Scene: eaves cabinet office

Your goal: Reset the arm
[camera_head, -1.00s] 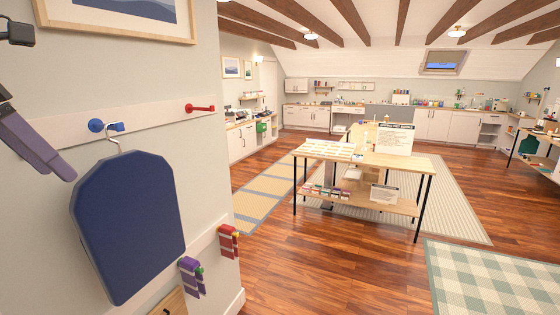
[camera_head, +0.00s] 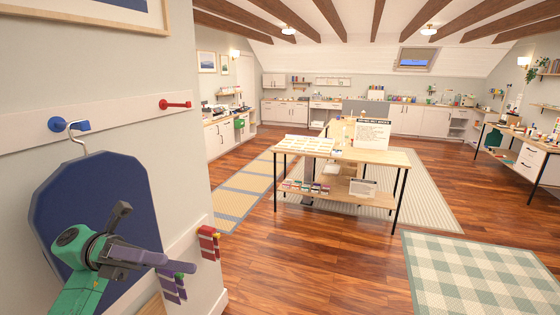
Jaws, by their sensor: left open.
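My left gripper (camera_head: 155,258) is at the lower left, on a green arm link that comes up from the bottom edge. Its purple finger points right; its jaws are open and I see nothing held. Behind it, a flat navy hanging thing (camera_head: 95,190) hangs by a metal hook from a blue peg (camera_head: 67,124) on the wall rail. The gripper covers the lower part of the navy thing; I cannot tell whether they touch. My right gripper is out of view.
A red peg (camera_head: 176,104) is on the same rail (camera_head: 120,118). Below hang a purple striped strip (camera_head: 172,289) and a red one (camera_head: 208,242). A wooden table (camera_head: 350,154) with signs stands mid-room. The wood floor (camera_head: 310,250) in front is open.

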